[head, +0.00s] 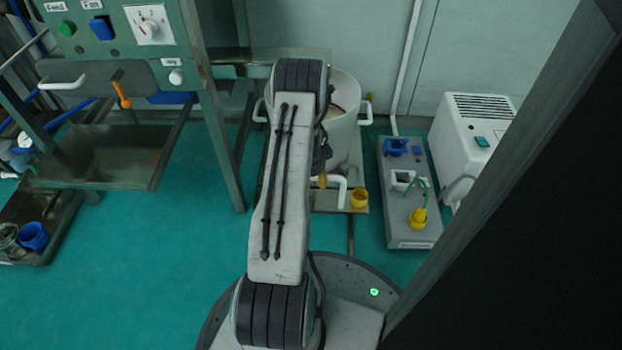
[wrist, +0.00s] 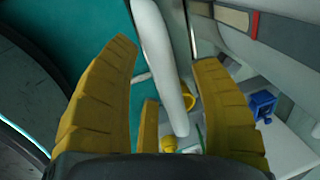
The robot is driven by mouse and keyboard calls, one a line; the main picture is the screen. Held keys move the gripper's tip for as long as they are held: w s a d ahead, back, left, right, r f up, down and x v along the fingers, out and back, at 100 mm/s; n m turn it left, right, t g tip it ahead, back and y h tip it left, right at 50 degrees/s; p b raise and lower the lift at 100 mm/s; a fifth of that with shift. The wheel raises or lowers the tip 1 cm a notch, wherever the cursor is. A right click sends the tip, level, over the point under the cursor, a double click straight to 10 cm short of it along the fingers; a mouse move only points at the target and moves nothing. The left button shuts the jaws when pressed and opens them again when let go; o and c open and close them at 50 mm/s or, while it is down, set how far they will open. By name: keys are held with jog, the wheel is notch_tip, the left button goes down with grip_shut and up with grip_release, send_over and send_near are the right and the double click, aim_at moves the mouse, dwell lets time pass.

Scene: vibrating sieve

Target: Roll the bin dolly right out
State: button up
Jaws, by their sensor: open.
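The bin dolly is in the head view, with a white round bin (head: 345,118) on a low tan platform (head: 325,203). My arm covers the bin's left part. A white bent handle (head: 342,183) sticks out at the dolly's front. In the wrist view a white bar (wrist: 160,65), apparently this handle, runs between the yellow fingers of my gripper (wrist: 167,58). The fingers are open, on either side of the bar, with visible gaps. In the head view only a small yellow part of my gripper (head: 322,181) shows beside the handle; the rest is hidden behind my arm.
A grey box with a yellow plug (head: 418,217) and a white vented unit (head: 470,140) stand right of the dolly. A green-grey frame leg (head: 224,140) stands to its left. A grey post (head: 500,190) crosses the right side. Green floor (head: 165,270) is open at front left.

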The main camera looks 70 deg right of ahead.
jog(key=shift+o, duration=0.2)
grip_shut()
dwell(0.3)
jog(key=shift+a, duration=0.1)
